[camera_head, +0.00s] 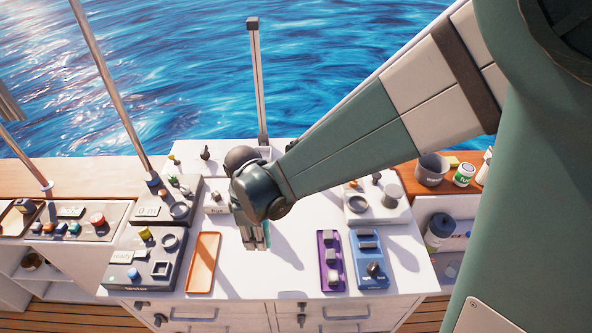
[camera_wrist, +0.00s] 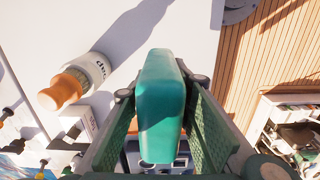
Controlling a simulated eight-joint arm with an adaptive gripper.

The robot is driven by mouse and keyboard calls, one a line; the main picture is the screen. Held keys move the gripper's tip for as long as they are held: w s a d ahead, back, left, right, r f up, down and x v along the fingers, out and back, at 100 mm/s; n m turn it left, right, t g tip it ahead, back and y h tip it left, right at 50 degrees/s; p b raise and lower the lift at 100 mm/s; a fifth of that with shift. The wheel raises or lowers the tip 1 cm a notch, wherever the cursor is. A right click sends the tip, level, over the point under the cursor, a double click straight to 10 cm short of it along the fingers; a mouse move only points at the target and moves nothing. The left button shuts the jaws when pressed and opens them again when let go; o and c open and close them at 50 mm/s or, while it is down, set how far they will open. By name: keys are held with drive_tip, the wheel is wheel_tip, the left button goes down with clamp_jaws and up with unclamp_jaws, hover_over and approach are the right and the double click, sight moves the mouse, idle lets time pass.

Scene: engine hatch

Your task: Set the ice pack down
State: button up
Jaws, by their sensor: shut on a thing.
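The ice pack is a teal, rounded block, seen in the wrist view (camera_wrist: 162,100) between my two fingers. My gripper (camera_wrist: 160,120) is shut on it, with a finger pressed along each side. In the head view my gripper (camera_head: 256,240) points down over the middle of the white counter (camera_head: 225,275), just right of the orange tray. The ice pack is mostly hidden there by the fingers. I cannot tell whether its lower end touches the counter.
An orange tray (camera_head: 203,262) lies left of my gripper, and purple (camera_head: 329,259) and blue (camera_head: 369,259) panels lie to the right. Dark control boxes (camera_head: 145,258) stand at the left. A white bottle with an orange cap (camera_wrist: 82,82) shows in the wrist view. Bare counter lies around my gripper.

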drive_tip(key=w+d, duration=1.4)
drive_tip(key=w, duration=0.3)
drive_tip(key=shift+d, duration=0.25)
drive_tip(key=shift+f+b, duration=0.3)
drive_tip(key=shift+f, duration=2.55)
drive_tip(key=shift+f, duration=0.1)
drive_tip(key=shift+f, duration=1.95)
drive_tip(key=shift+f, duration=0.2)
drive_tip(key=o, duration=1.1)
